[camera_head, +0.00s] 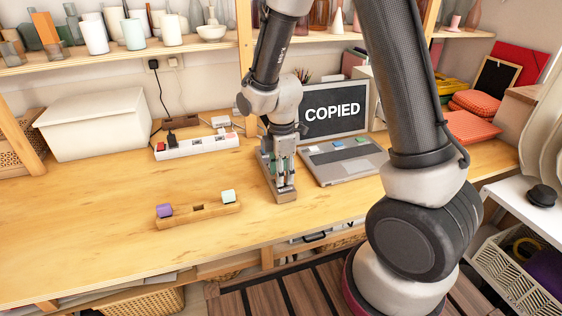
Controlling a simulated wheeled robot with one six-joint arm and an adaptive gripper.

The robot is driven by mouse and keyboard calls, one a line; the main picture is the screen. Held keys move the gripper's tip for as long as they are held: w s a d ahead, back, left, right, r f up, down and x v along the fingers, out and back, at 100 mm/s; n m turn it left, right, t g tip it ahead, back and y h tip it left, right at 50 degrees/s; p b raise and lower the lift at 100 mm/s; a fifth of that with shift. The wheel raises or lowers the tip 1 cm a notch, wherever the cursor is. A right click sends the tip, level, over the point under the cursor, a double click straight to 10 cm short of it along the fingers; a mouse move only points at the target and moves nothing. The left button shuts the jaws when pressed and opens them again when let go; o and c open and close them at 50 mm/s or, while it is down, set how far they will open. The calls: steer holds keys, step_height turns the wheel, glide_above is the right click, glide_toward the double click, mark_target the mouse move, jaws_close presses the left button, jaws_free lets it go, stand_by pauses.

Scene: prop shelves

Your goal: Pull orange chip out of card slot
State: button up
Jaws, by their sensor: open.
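My gripper (284,180) points down at a narrow block with a wooden front end (285,197), left of the laptop (345,168). Its fingers are open around the top of this block. I cannot make out the orange chip; the gripper hides much of the block, and I cannot tell whether the card slot is there. The laptop screen (335,110) reads "COPIED". A long wooden holder (190,218) lies to the left, with a purple chip (165,210) at its left end and a pale mint chip (228,196) at its right end. Its middle slot looks empty.
A white power strip (197,147) and a white lidded box (92,124) stand at the back left. Orange folded cloths (470,125) lie at the back right. The table between the holder and the box is clear.

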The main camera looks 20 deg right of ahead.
steer(key=shift+f, duration=0.35)
jaws_close()
steer(key=c, duration=0.9)
jaws_free()
steer(key=shift+r, duration=0.55)
jaws_close()
steer(key=shift+r, duration=0.6)
steer(key=shift+r, duration=0.15)
steer(key=shift+r, duration=1.15)
